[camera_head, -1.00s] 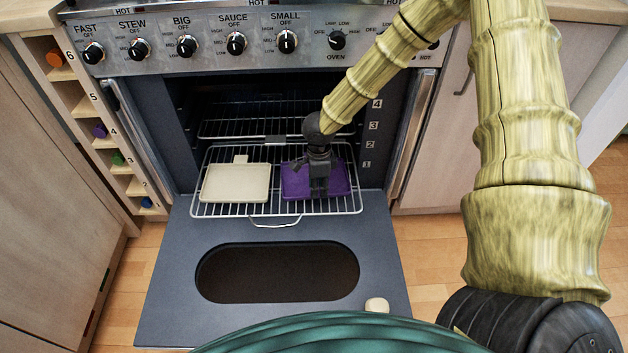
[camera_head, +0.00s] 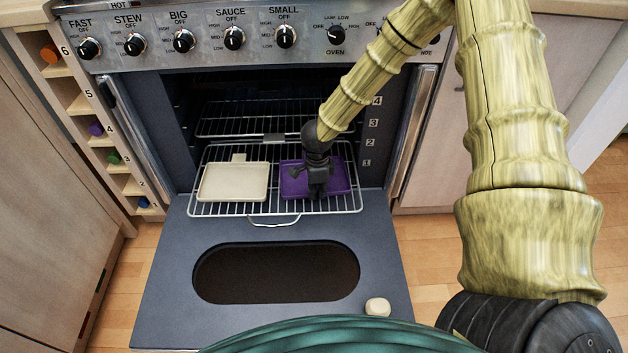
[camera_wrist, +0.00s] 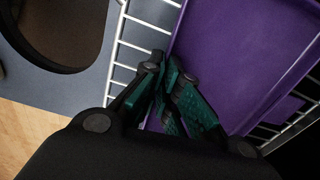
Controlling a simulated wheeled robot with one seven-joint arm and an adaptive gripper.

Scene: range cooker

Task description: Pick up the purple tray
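The purple tray (camera_head: 338,180) lies on the pulled-out wire rack, on its right side. It also shows in the wrist view (camera_wrist: 245,60), where it fills the upper right. My gripper (camera_head: 317,192) points down at the tray's front edge and covers part of it. In the wrist view my gripper's fingertips (camera_wrist: 164,66) are close together at the tray's rim, with the rim running between them. They look shut on it, though the fingers partly hide the contact. The tray rests flat on the rack.
A cream tray (camera_head: 233,182) lies on the same rack (camera_head: 210,212), left of the purple one. A second rack (camera_head: 225,125) is deeper inside the oven.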

